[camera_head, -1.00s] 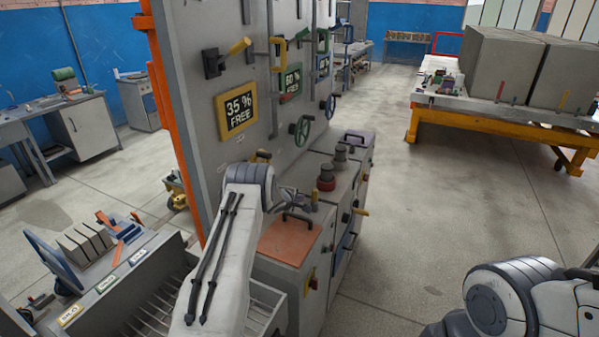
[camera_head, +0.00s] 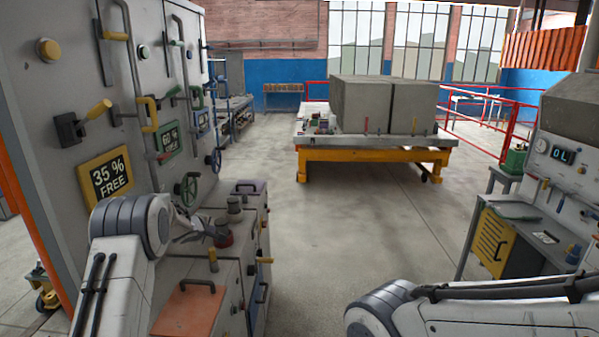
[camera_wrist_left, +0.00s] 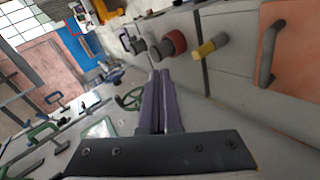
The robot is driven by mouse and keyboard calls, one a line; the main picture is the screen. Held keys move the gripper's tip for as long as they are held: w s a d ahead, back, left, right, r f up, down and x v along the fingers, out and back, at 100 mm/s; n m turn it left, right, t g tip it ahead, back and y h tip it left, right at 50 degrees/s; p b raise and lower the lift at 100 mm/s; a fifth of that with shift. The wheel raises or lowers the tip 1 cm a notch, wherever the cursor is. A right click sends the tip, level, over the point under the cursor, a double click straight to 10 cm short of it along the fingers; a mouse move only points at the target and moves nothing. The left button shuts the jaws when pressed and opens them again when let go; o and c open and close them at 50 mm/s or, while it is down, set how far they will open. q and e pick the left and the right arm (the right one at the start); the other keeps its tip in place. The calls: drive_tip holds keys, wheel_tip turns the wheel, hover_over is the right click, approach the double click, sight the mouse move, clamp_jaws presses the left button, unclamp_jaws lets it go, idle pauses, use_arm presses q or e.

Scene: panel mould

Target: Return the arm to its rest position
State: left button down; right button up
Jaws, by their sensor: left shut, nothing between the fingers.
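My left arm (camera_head: 125,235) comes in at the lower left of the head view and is bent at the elbow. My left gripper (camera_head: 210,230) is shut and empty, in front of the panel and close to the red-collared knob on the cabinet top. In the left wrist view the two purple fingers (camera_wrist_left: 160,76) lie together with nothing between them. My right arm (camera_head: 450,305) shows at the lower right; its gripper is out of view.
A tall grey panel (camera_head: 80,110) with handles, valve wheels and a "35 % FREE" sign stands left. A cabinet with an orange lid (camera_head: 188,308) stands below it. A yellow-framed table (camera_head: 375,156) bears grey blocks. The middle floor is clear.

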use_arm(q)
drive_tip(key=s+d+r+m+g+b, duration=0.1)
drive_tip(key=s+d+m, duration=0.1)
drive_tip(key=d, duration=0.3)
drive_tip(key=s+d+r+m+b, duration=0.1)
drive_tip(key=s+d+m+b, duration=0.15)
drive_tip(key=d, duration=0.35)
drive_tip(key=s+d+f+m+g+b, duration=0.1)
drive_tip(key=s+d+m+g+b, duration=0.15)
drive_tip(key=s+d, duration=0.55)
drive_tip(key=s+d+m+g+b, duration=0.1)
drive_tip(key=s+d+m, duration=0.35)
drive_tip(key=s, duration=0.65)
drive_tip(key=s+d+f+m+g+b, duration=0.1)
drive_tip(key=s+f+m+g, duration=0.1)
drive_tip(key=s, duration=0.9)
drive_tip(key=s+d+f+m+g+h+b, duration=0.1)
drive_tip(key=s+m, duration=0.4)
drive_tip(key=s, duration=0.5)
drive_tip(key=s+d+f+m+g+b, duration=0.2)
drive_tip(key=s+f+m+g+b, duration=0.1)
drive_tip(key=s, duration=0.8)
drive_tip(key=shift+s+d+f+m+h, duration=0.3)
drive_tip(key=shift+f+m, duration=0.45)
drive_tip(key=shift+f, duration=0.15)
use_arm(e)
wheel_tip(320, 180, down, 13)
drive_tip(key=shift+f, duration=0.15)
use_arm(q)
drive_tip(key=shift+g, duration=0.25)
